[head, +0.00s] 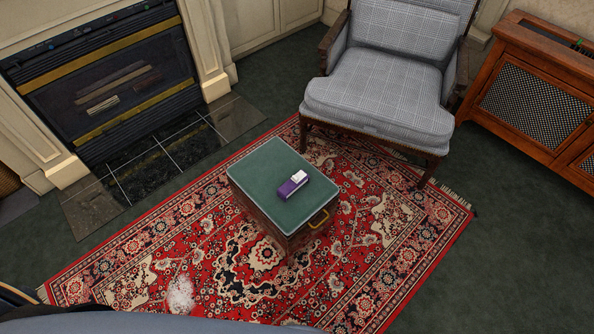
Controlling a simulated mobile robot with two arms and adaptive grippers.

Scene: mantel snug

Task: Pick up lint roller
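A small purple and white object (289,189) lies on the green top of a low box-like stool (262,172), right of the top's middle. It may be the lint roller, but it is too small to be certain. Its purple part is at the lower left and its white part at the upper right. Nothing is touching it except the stool top. Neither of my grippers is in view.
The stool, with a brass handle (318,219), stands on a red patterned rug (150,254). A grey plaid armchair (384,92) is behind it to the right. A fireplace (110,88) is at left, a wooden cabinet (530,97) at right.

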